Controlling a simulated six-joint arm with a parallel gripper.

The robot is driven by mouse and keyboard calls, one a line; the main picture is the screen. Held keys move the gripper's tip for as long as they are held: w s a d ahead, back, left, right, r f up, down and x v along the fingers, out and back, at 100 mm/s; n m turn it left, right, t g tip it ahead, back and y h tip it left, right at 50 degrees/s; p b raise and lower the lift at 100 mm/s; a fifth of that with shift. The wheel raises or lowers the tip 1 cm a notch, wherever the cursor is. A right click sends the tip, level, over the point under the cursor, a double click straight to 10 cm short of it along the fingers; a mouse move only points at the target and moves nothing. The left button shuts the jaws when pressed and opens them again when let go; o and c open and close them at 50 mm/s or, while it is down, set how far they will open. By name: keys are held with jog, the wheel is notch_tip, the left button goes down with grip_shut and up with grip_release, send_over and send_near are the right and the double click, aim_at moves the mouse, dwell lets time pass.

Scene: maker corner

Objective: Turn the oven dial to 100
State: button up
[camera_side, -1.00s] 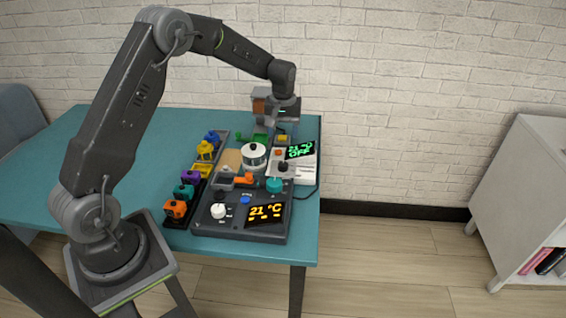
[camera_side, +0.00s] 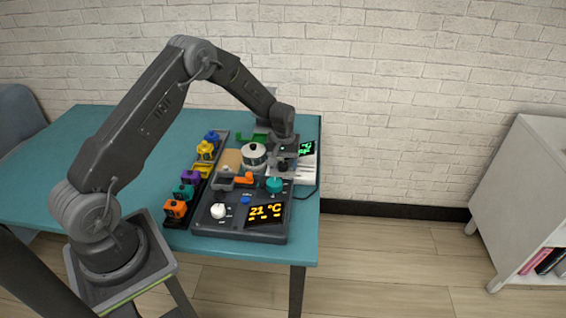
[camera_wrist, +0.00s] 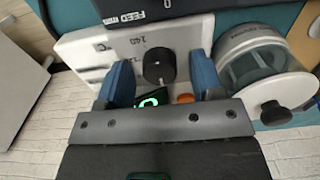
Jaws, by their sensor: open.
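The white oven unit (camera_wrist: 90,52) carries a black round dial (camera_wrist: 159,68), with "140" printed beside it and "°C" on the panel. My gripper (camera_wrist: 161,62) is open, its blue fingers on either side of the dial with a visible gap to each. I cannot tell how deep the fingertips reach. In the side view my gripper (camera_side: 284,152) is low over the white unit (camera_side: 306,172) and hides part of it. The green display (camera_side: 307,147) is partly covered there; its lit edge also shows in the wrist view (camera_wrist: 152,100). The dial's pointer setting is not readable.
A white round pot (camera_side: 253,156) with a black knob stands close left of my gripper. A dark panel (camera_side: 225,225) with an orange "21 °C" display and several knobs lies in front. Coloured blocks in a rack (camera_side: 188,190) stand left. The table's left part is clear.

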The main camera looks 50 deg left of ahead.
jog(key=shift+c, duration=0.3)
jog(key=c, duration=0.9)
jog(key=shift+o, duration=0.2)
jog(key=shift+m, duration=0.3)
jog(key=m, duration=0.4)
jog(key=shift+m, duration=2.6)
